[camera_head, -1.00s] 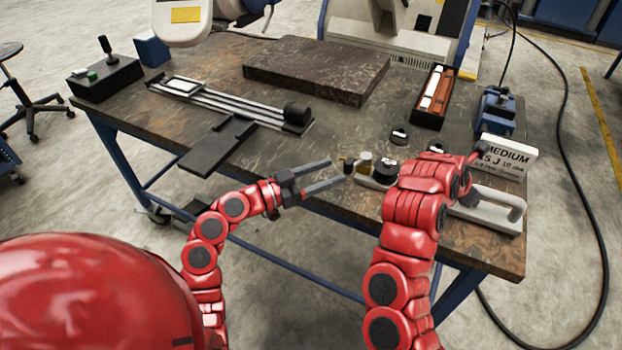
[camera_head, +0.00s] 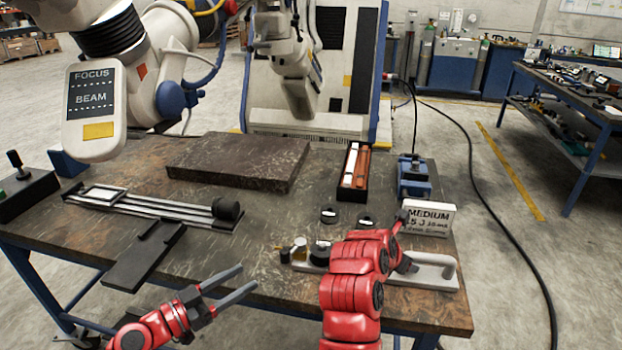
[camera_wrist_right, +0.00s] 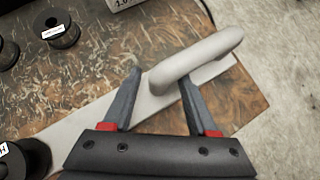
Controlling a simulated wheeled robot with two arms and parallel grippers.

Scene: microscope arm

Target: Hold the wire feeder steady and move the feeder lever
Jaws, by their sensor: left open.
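The wire feeder (camera_head: 436,279) is a pale plate with an arched handle at its right end and a black spool and brass-coloured parts (camera_head: 299,248) at its left end. It lies along the near right table edge. My right arm covers its middle. In the right wrist view my right gripper (camera_wrist_right: 159,75) is open, with a finger on each side of the handle (camera_wrist_right: 200,58). Contact cannot be told. My left gripper (camera_head: 248,277) is open and empty, left of the feeder's left end and apart from it. I cannot single out the lever.
Loose black spools (camera_head: 347,217) lie behind the feeder. A white "MEDIUM" box (camera_head: 430,218) and a blue device (camera_head: 414,177) stand at the right. A black tray (camera_head: 354,185) holds coloured sticks. A dark slab (camera_head: 238,163) and a rail fixture (camera_head: 150,204) fill the left.

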